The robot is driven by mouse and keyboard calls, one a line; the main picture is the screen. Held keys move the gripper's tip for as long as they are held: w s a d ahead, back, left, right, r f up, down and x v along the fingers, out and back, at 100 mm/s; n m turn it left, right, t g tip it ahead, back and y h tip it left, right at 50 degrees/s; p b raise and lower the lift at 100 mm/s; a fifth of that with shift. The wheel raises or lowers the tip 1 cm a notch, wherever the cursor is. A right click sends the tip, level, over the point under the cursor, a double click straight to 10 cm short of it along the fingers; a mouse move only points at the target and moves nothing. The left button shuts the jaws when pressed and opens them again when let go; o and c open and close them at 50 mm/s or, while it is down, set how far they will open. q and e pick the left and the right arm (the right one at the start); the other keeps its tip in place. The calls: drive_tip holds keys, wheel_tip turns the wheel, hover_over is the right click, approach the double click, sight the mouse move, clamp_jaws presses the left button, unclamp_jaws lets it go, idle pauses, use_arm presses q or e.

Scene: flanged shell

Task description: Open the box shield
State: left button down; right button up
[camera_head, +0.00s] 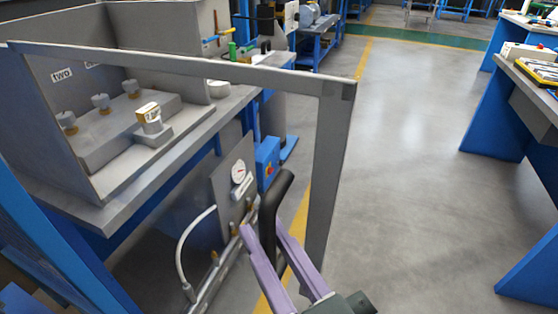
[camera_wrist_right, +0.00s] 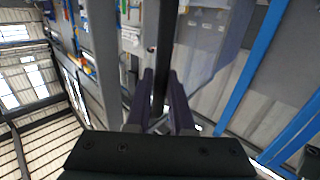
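The box shield (camera_head: 333,150) is a grey-framed, see-through panel in the head view, standing in front of the bench box. Its top bar runs from the upper left to a corner right of the middle, where a post goes down. A black handle (camera_head: 275,198) with a bent top sits near that post; it also shows as a dark bar in the right wrist view (camera_wrist_right: 165,40). My right gripper (camera_head: 262,220) has its purple fingers on both sides of the handle, close against it. The fingers show in the wrist view (camera_wrist_right: 160,75) too. My left gripper is out of view.
Behind the shield, the grey bench (camera_head: 105,212) carries a block with several knobs (camera_head: 101,102). A gauge panel (camera_head: 236,185) and a blue switch box (camera_head: 267,160) are below its edge. Blue-legged tables (camera_head: 497,110) stand at the right. The floor between is clear.

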drive_tip(key=o, duration=0.4)
drive_tip(key=shift+a, duration=0.1)
drive_tip(key=shift+o, duration=0.2)
drive_tip(key=v, duration=1)
drive_tip(key=shift+r, duration=0.1)
